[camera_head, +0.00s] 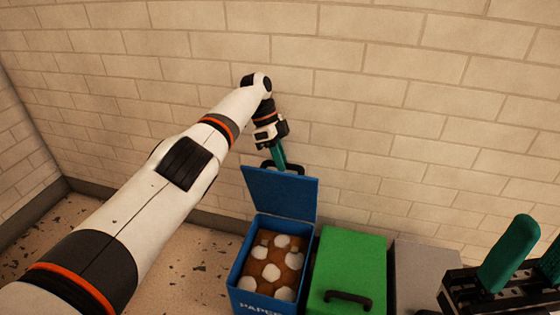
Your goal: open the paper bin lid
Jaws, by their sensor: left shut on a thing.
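The blue paper bin (240,272) stands on the floor by the wall, with part of the word "PAPER" on its front. Its blue lid (280,194) is raised and stands nearly upright at the back, so the inside shows. My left gripper (281,163) reaches in from above and is shut on the black lid handle (295,168) at the lid's top edge. My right gripper (528,257) is at the lower right edge, partly cut off. Its teal fingers stand apart with nothing seen between them.
Brown contents with several whitish round pieces (271,271) fill the bin. A green bin with a closed lid (348,262) and black handle stands close on its right, then a grey box (418,265). A brick wall is behind. Speckled floor lies to the left.

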